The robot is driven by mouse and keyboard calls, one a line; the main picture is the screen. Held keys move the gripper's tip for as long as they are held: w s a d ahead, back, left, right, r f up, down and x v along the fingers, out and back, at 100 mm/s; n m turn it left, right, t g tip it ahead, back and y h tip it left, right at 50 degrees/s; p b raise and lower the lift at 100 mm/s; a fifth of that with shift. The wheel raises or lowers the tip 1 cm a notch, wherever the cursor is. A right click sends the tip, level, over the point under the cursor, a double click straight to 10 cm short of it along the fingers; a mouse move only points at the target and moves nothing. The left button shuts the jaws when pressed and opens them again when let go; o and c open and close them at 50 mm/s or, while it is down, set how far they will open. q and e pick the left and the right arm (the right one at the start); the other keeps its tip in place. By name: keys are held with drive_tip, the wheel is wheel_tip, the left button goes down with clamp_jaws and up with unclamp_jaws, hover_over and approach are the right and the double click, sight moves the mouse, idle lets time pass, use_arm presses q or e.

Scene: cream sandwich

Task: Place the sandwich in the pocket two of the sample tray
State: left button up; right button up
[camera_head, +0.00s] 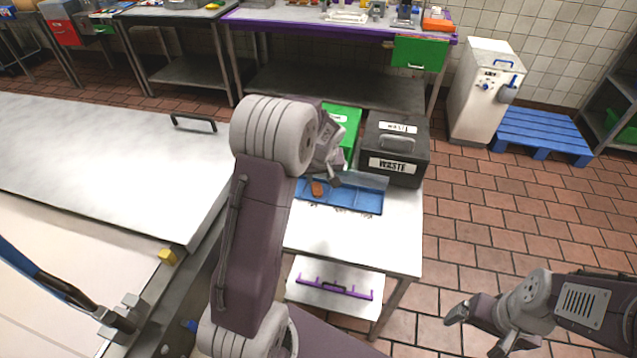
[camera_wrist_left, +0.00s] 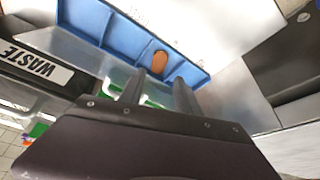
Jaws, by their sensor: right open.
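The sandwich (camera_head: 317,188) is a small orange-brown piece at the blue sample tray (camera_head: 368,207), towards the tray's left part in the head view. In the left wrist view the sandwich (camera_wrist_left: 159,63) appears within a pocket between dividers, second from the right end of the tray (camera_wrist_left: 88,18). My left gripper (camera_head: 332,172) is close behind the tray in the head view. In the wrist view its two fingers (camera_wrist_left: 160,80) are apart, with the sandwich seen beyond and between their tips. My right gripper (camera_head: 474,336) is open and empty, low at the right, far from the tray.
A black waste bin (camera_head: 398,150) and a green bin (camera_head: 345,118) stand behind the tray on the white table (camera_head: 385,248). The table's front is clear. A steel worktop (camera_head: 90,150) with a dark handle is at the left. A blue pallet (camera_head: 545,135) lies on the floor.

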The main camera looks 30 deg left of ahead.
use_arm(q)
drive_tip(key=s+d+m+g+h, duration=0.1)
drive_tip(key=s+d+m, duration=0.2)
drive_tip(key=s+d, duration=0.3)
drive_tip(key=s+d+m+g+h, duration=0.1)
drive_tip(key=s+d+m, duration=0.3)
drive_tip(key=s, duration=1.2)
drive_tip(key=shift+d+f+h, duration=0.4)
drive_tip(key=shift+d+f, duration=0.05)
drive_tip(key=shift+d, duration=0.7)
drive_tip(key=shift+s, duration=0.2)
